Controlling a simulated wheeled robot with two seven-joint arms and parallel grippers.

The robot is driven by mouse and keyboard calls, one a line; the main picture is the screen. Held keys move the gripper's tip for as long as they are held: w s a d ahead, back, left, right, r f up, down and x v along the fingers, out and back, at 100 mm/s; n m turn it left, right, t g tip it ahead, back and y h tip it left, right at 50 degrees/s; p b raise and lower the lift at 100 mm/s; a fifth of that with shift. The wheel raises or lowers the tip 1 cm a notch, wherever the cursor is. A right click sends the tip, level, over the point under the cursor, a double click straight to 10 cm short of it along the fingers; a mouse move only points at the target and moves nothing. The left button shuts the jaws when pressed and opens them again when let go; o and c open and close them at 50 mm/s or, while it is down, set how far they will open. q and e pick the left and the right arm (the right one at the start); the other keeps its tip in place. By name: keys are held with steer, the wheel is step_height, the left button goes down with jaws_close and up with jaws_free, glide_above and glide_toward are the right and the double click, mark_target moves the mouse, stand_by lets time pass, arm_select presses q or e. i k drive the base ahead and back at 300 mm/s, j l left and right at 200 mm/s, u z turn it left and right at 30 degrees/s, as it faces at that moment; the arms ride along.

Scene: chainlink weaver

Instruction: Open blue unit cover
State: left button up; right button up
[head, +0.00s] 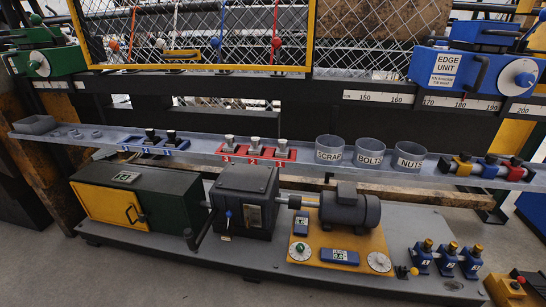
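The blue unit (428,64) stands at the top right on the scaled rail. It has a white label reading EDGE UNIT, a white dial (518,77) and a black handle on its front. A darker blue raised part, which looks like its cover (485,31), lies on top and appears closed. Black bars and a lever partly hide the top, so I cannot tell where it hinges. Neither of my grippers shows in the head view.
A similar green unit (62,62) stands at the far left. A yellow-framed mesh guard (310,40) lies between the units. Below, a grey shelf (205,153) carries SCRAP, BOLTS and NUTS cups (370,152). A motor and gearbox (243,200) stand on the lower bench.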

mark_target(477, 32)
steer(key=z, duration=1.4)
